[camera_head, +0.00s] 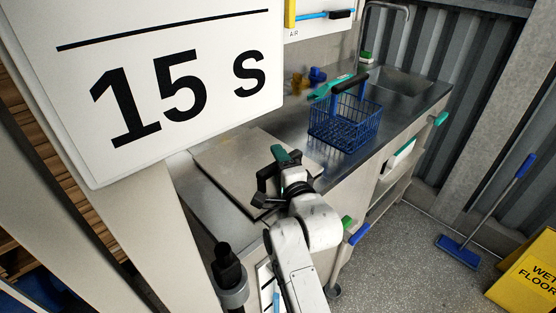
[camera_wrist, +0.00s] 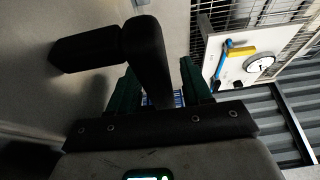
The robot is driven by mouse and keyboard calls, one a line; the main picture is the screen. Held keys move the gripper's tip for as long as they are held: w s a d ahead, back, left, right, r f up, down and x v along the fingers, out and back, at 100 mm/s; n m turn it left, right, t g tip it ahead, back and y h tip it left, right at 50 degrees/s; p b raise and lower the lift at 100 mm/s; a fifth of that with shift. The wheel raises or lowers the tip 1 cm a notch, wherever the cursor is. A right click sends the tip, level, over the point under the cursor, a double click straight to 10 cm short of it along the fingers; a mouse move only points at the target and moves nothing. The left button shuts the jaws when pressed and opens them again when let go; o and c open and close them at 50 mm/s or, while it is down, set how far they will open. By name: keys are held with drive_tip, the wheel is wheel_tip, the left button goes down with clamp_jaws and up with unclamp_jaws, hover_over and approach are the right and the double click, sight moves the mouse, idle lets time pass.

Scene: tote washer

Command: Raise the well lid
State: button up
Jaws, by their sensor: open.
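The well lid (camera_head: 225,160) is a flat grey plate lying closed and level on the steel counter. Its black handle (camera_head: 264,186) is at the near right side, partly hidden by my gripper (camera_head: 285,163). In the wrist view the handle (camera_wrist: 148,60) is a thick dark bar with a bend, and the lid's grey surface (camera_wrist: 40,100) fills the left. My gripper's green fingers (camera_wrist: 160,85) are open, with part of the handle between them in this view. I cannot tell whether either finger touches it.
A blue wire basket (camera_head: 345,122) stands on the counter right of the lid, before a sink (camera_head: 400,80). A large "15 s" sign (camera_head: 170,40) blocks the upper left. A blue mop (camera_head: 460,250) and yellow wet-floor sign (camera_head: 528,272) stand on the right floor.

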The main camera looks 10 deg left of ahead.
drive_tip(key=shift+w+a, duration=0.25)
drive_tip(key=shift+w, duration=0.1)
clamp_jaws()
idle(0.3)
